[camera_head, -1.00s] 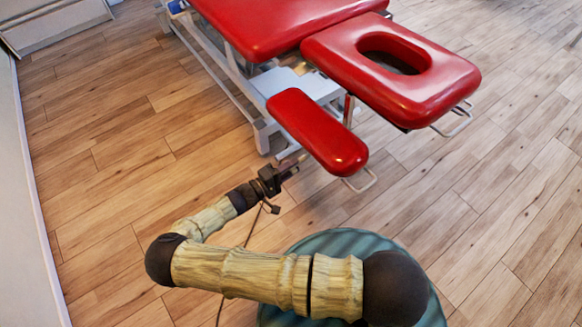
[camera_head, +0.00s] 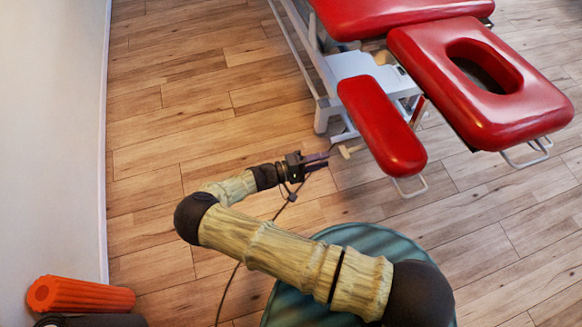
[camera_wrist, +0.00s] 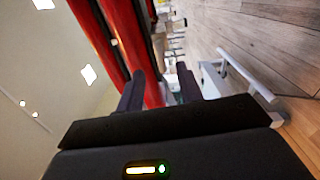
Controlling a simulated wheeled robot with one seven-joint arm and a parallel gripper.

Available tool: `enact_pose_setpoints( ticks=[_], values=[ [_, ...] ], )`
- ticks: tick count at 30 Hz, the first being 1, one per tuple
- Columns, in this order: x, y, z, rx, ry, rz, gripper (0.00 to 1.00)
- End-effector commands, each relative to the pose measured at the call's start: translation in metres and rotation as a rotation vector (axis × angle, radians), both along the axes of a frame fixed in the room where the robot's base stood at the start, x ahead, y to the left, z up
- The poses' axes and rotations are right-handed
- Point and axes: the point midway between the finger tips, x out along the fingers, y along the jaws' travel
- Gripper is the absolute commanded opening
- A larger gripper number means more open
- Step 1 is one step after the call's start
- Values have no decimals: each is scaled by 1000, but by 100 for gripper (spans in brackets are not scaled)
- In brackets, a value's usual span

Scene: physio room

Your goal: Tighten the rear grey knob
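A small pale knob (camera_head: 350,151) shows in the head view at the left side of the red armrest pad (camera_head: 383,125) of the treatment table. Its colour looks cream or light grey, and I cannot tell whether it is the rear knob. My gripper (camera_head: 326,157) points right at it, its tips just short of or at the knob; contact cannot be told. In the wrist view my gripper (camera_wrist: 160,84) has its two dark fingers apart with a gap between them. A pale surface shows in that gap, too small to identify.
The red headrest (camera_head: 480,80) with an oval hole is at upper right. A metal handle (camera_head: 410,188) sticks out below the armrest, and also shows in the wrist view (camera_wrist: 245,75). An orange roller (camera_head: 80,295) lies by the left wall.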

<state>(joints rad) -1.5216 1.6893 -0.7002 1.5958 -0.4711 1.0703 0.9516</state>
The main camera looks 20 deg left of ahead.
Motion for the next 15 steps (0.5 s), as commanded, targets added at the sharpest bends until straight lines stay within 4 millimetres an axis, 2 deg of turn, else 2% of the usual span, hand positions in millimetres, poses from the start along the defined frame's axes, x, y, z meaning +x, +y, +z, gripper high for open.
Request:
enact_pose_setpoints(
  ticks=[9,15],
  values=[
    [-36,54,0,3,1,3,36],
    [-51,74,-1,0,1,0,36]
  ],
)
